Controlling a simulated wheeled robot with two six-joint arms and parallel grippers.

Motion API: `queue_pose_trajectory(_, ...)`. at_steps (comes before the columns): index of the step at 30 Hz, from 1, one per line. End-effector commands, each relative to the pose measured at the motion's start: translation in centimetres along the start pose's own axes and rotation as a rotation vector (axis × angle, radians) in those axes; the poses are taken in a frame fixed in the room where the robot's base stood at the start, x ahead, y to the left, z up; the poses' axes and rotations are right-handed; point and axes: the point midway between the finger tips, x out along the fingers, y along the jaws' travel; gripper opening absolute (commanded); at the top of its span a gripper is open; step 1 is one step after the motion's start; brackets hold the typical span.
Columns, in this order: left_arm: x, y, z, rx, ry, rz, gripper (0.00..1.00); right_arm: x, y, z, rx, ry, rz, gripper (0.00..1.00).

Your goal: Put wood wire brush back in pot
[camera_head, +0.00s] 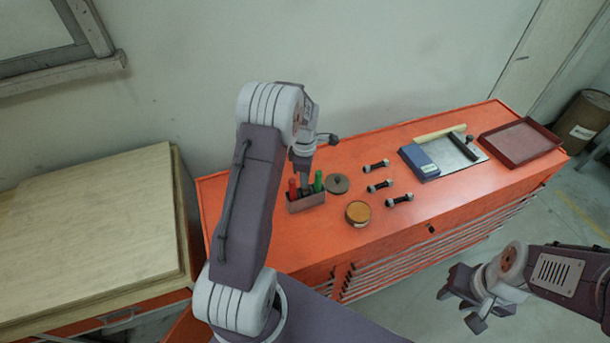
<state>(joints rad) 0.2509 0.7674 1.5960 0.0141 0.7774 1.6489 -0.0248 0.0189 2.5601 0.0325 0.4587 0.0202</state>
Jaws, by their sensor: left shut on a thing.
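The pot (308,203) is a small grey-brown open box near the left end of the orange cabinet top. A red handle (293,189) and a green handle (318,181) stand up in it, with dark items between them. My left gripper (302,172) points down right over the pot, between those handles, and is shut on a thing. That thing, likely the wood wire brush, is mostly hidden by the fingers and the pot's contents. I cannot tell whether it touches the pot. My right gripper (462,302) is open and empty, off the cabinet's front at the lower right.
On the orange cabinet (410,160) are a dark round lid (337,183), an orange-topped tin (357,213), several bolts (380,186), a blue box (419,162) and a red tray (521,141). A wooden-topped cabinet (90,230) stands left. A barrel (583,122) stands far right.

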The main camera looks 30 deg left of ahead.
Motion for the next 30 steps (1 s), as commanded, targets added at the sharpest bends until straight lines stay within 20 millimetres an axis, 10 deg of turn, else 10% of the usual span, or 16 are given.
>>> queue_pose_trajectory(14, 1.1, 0.0, 0.0, 0.0, 0.0, 0.0, 0.0, 0.7, 0.0, 0.1, 0.0, 0.0, 0.0, 0.36)
queue_pose_trajectory(15, 1.1, 0.0, 0.0, 0.0, 0.0, 0.0, 0.25, 0.7, 0.0, 0.1, 0.0, 0.0, 0.0, 0.36)
queue_pose_trajectory(17, 1.1, 0.0, 0.0, 0.0, 0.0, 0.0, 0.42, 0.7, 0.0, 0.1, 0.0, 0.0, 0.0, 0.36)
queue_pose_trajectory(30, -0.3, 0.2, 0.0, 0.0, -0.001, 0.006, 0.42, 1.6, 0.0, 0.2, 0.0, 0.0, 0.0, 0.36)
